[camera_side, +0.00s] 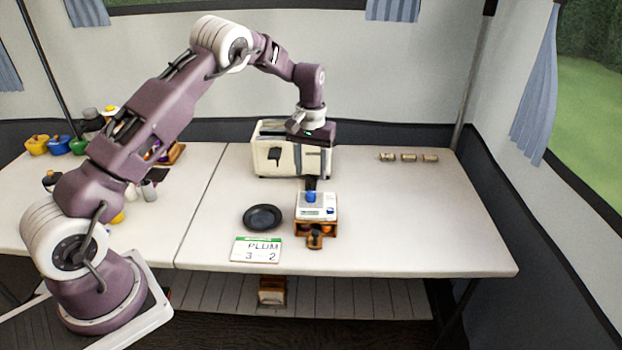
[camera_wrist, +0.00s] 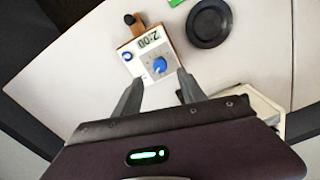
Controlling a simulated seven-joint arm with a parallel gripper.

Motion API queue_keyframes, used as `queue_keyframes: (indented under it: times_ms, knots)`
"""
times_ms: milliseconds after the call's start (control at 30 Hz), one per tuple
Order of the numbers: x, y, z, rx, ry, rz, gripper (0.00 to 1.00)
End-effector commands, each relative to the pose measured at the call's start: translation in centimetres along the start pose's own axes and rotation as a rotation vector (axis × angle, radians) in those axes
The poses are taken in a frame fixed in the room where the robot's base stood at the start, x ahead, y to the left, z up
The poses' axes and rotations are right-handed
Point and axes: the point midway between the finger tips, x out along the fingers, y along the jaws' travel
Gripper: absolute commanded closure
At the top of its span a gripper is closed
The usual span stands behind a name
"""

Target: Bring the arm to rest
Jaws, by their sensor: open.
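My gripper (camera_side: 310,184) hangs fingers-down above the table, beside the front of the cream toaster (camera_side: 268,158). In the wrist view my gripper (camera_wrist: 158,88) has its two fingers spread apart with nothing between them. Just beyond the fingertips is a white timer box (camera_wrist: 145,45) with a blue knob (camera_wrist: 160,66) and a digit display. In the side view the white timer box (camera_side: 330,199) sits on a wooden stand (camera_side: 300,231), below the gripper. The fingers appear clear of the knob; the exact gap cannot be told.
A dark round plate (camera_side: 262,217) and a card reading PLUM 3 2 (camera_side: 256,250) lie left of the timer. Several small cylinders (camera_side: 408,157) lie at the back right. Coloured pots (camera_side: 58,145) stand on the left table.

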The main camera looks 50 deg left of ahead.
Motion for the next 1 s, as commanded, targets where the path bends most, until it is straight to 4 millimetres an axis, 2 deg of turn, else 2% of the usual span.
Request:
queue_keyframes:
  times_ms: [267, 367, 433, 500, 567, 600, 667, 700, 800, 900, 1000]
  knots:
    - [-0.4, 0.1, 0.1, 0.001, 0.002, 0.002, 0.52]
    - [-4.0, 0.6, 1.1, 0.018, 0.029, 0.023, 0.52]
    - [-8.8, 1.1, 3.2, 0.046, 0.067, 0.051, 0.52]
    - [-13.9, 1.5, 6.7, 0.088, 0.108, 0.082, 0.52]
    - [-17.7, 1.4, 10.3, 0.133, 0.146, 0.105, 0.52]
    - [-19.9, 1.3, 12.9, 0.166, 0.173, 0.119, 0.52]
    - [-22.7, 0.8, 17.3, 0.22, 0.218, 0.137, 0.52]
    - [-24.0, 0.2, 20.3, 0.257, 0.249, 0.145, 0.52]
    - [-25.5, -1.6, 27.6, 0.353, 0.327, 0.155, 0.52]
    - [-25.0, -3.6, 33.3, 0.433, 0.399, 0.149, 0.52]
    - [-23.7, -5.1, 36.7, 0.484, 0.449, 0.138, 0.52]
